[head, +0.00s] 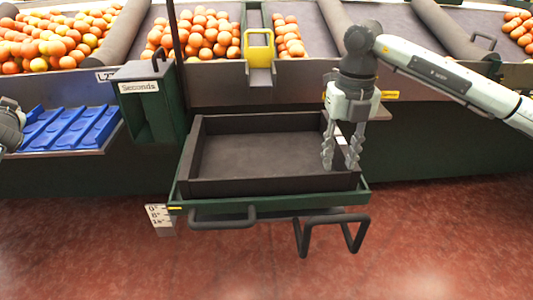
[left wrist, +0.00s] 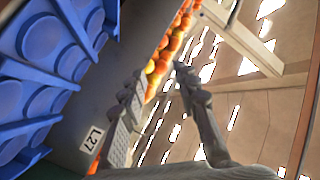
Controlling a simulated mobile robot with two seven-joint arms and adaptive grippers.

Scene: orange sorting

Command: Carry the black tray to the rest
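The black tray (head: 262,188) is an empty, open box with dark walls. It sits level in a green frame (head: 270,204) at the middle of the head view. My right gripper (head: 340,167) points down at the tray's right side, its two fingers apart. I cannot tell whether the fingers touch the tray's right wall or straddle it. Part of my left gripper's wrist (head: 9,124) shows at the left edge of the head view. In the left wrist view my left gripper (left wrist: 158,80) has its fingers apart with nothing between them.
Two grey bar handles (head: 222,220) (head: 333,240) stick out in front of the frame. A green "Seconds" bin (head: 150,112) stands behind left. A blue cupped tray (head: 72,127) lies at left. Oranges (head: 205,35) fill lanes behind. The red floor in front is clear.

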